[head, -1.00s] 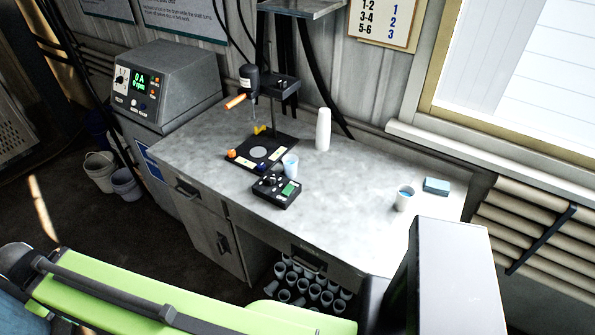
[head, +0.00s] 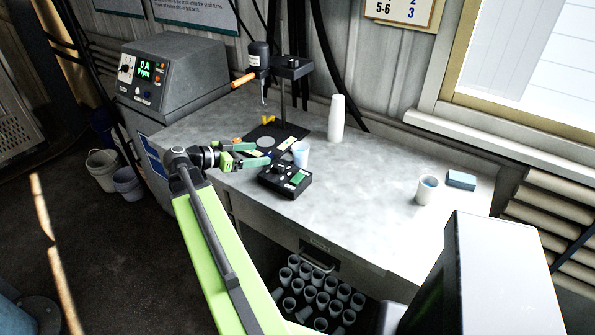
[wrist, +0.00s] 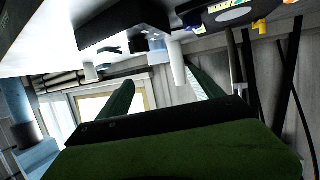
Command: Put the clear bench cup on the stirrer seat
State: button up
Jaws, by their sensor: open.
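The clear bench cup (head: 300,153), pale blue and see-through, stands upright on the bench at the right edge of the black stirrer base. The stirrer seat (head: 265,142) is a pale round disc on that base, with the stirrer shaft above it. My gripper (head: 264,153) is open and empty, low over the front of the base, its fingertips pointing at the cup and a short way left of it. In the upside-down wrist view, the cup (wrist: 157,55) shows between my two green fingers, beyond the tips. The gripper partly hides the base's front left.
A black control box (head: 286,180) sits just in front of the cup. A white cup stack (head: 337,118) stands behind it. Another cup (head: 427,189) and a blue block (head: 461,179) are at the right. The bench middle is clear.

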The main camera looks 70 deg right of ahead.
aim_at(300, 148)
jog(key=b+x, duration=0.1)
jog(key=x, duration=0.5)
jog(key=b+x, duration=0.2)
jog(key=x, duration=0.4)
jog(key=b+x, duration=0.2)
jog(key=x, duration=0.3)
jog(key=shift+s+d+r, duration=0.15)
jog(key=shift+s+d, duration=0.1)
jog(key=shift+s, duration=0.25)
jog(key=shift+a, duration=0.1)
grip_shut()
jog(key=shift+w+r, duration=0.1)
jog(key=shift+r, duration=0.05)
